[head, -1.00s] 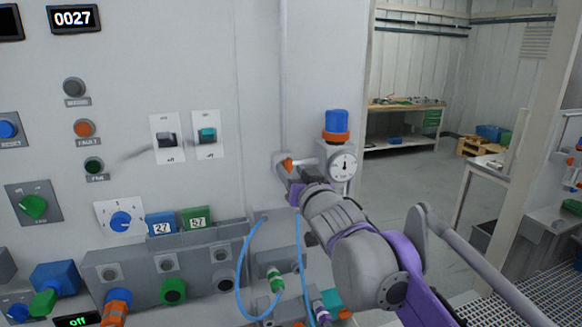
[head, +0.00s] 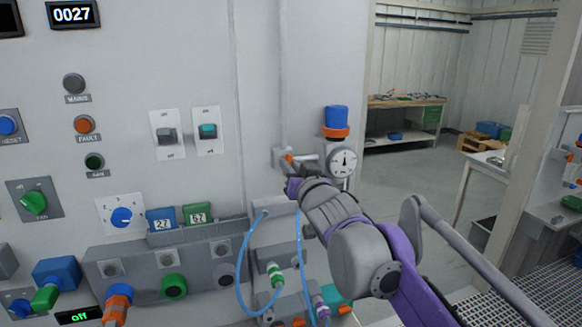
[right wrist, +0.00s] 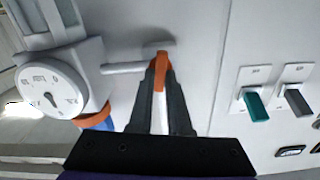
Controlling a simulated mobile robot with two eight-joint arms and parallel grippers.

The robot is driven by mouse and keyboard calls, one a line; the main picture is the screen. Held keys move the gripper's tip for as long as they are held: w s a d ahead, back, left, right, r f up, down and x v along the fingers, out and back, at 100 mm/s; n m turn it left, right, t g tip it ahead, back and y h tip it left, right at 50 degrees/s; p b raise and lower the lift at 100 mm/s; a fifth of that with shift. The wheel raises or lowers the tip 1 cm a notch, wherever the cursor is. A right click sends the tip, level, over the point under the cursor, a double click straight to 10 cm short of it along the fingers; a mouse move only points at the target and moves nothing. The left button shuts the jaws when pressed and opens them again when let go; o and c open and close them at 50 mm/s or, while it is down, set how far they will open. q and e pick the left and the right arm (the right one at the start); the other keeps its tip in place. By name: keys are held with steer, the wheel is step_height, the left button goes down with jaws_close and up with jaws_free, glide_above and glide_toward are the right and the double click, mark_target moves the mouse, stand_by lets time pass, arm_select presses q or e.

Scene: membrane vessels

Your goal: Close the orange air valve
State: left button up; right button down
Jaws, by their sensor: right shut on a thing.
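The orange air valve handle (head: 289,158) is on the wall panel, just left of a round pressure gauge (head: 342,162), and my gripper covers part of it in the head view. In the right wrist view the orange handle (right wrist: 159,72) lies between the fingers of my right gripper (right wrist: 160,90), which is shut on it. A grey pipe (right wrist: 124,68) runs from the valve to the gauge (right wrist: 52,96). In the head view my right gripper (head: 291,175) reaches the valve from the lower right. My left gripper is not in view.
A blue-topped unit with an orange ring (head: 336,122) stands above the gauge. Two rocker switches (head: 167,135) (head: 208,131) sit left of the valve. Blue hoses (head: 241,268) hang below it. Open floor and a workbench (head: 405,105) lie to the right.

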arm_select(q)
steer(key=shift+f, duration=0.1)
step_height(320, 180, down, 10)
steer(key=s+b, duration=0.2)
steer(key=b, duration=0.5)
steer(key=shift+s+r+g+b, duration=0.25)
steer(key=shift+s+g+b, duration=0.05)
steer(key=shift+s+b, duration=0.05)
arm_select(e)
steer(key=m, duration=1.5)
steer(key=shift+w+d+f+m, duration=0.1)
steer(key=shift+d+f+m, duration=0.1)
steer(key=shift+f+m, duration=0.1)
steer(key=shift+m, duration=0.3)
steer(key=c, duration=0.9)
jaws_free()
steer(key=shift+o, duration=0.2)
